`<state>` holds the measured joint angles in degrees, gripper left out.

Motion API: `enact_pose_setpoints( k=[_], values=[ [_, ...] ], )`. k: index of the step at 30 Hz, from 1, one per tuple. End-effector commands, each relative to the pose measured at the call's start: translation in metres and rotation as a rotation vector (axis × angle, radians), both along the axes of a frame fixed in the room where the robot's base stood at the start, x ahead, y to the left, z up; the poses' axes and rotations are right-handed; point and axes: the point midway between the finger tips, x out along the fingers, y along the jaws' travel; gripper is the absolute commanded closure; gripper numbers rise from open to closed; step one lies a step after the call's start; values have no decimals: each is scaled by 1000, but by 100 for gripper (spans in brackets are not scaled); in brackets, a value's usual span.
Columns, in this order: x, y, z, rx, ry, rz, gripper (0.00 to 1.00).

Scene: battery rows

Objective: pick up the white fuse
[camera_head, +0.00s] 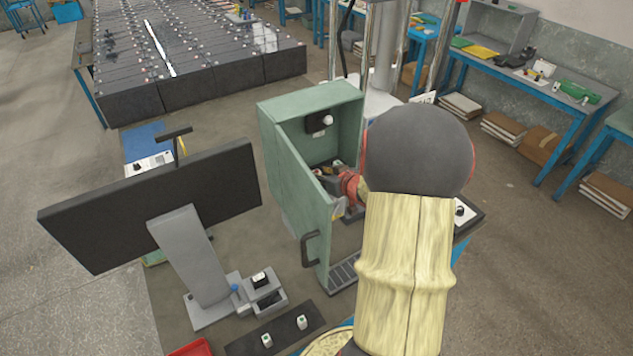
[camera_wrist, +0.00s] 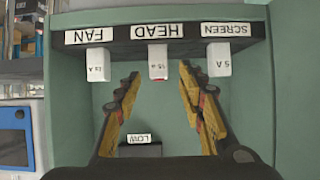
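In the wrist view three white fuses hang from a dark bar: one under the FAN label (camera_wrist: 98,65), one under HEAD (camera_wrist: 157,62), one under SCREEN (camera_wrist: 217,64). The labels read upside down. My gripper (camera_wrist: 159,77) is open and empty, its yellow-and-black fingers spread on either side of and just below the HEAD fuse. I cannot tell the depth gap. In the head view my gripper (camera_head: 334,184) is inside the green cabinet (camera_head: 310,98), mostly hidden by my arm. Two small white pieces (camera_head: 302,322) (camera_head: 266,340), possibly fuses, stand on a dark strip.
The cabinet door (camera_head: 295,200) stands open to the left of my arm. A LOW label (camera_wrist: 138,138) sits on a dark block low in the cabinet. A monitor (camera_head: 150,205) stands left of the door. A red tray (camera_head: 192,348) is at the bottom edge.

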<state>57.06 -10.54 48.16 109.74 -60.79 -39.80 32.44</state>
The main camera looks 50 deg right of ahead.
Motion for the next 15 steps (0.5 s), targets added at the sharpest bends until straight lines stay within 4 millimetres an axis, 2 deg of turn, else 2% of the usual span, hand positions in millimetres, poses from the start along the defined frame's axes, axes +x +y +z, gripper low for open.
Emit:
enact_pose_setpoints(
  k=[6,15],
  values=[
    [20,-7,-13,0,2,0,61],
    [21,-8,-13,0,1,-1,62]
  ],
)
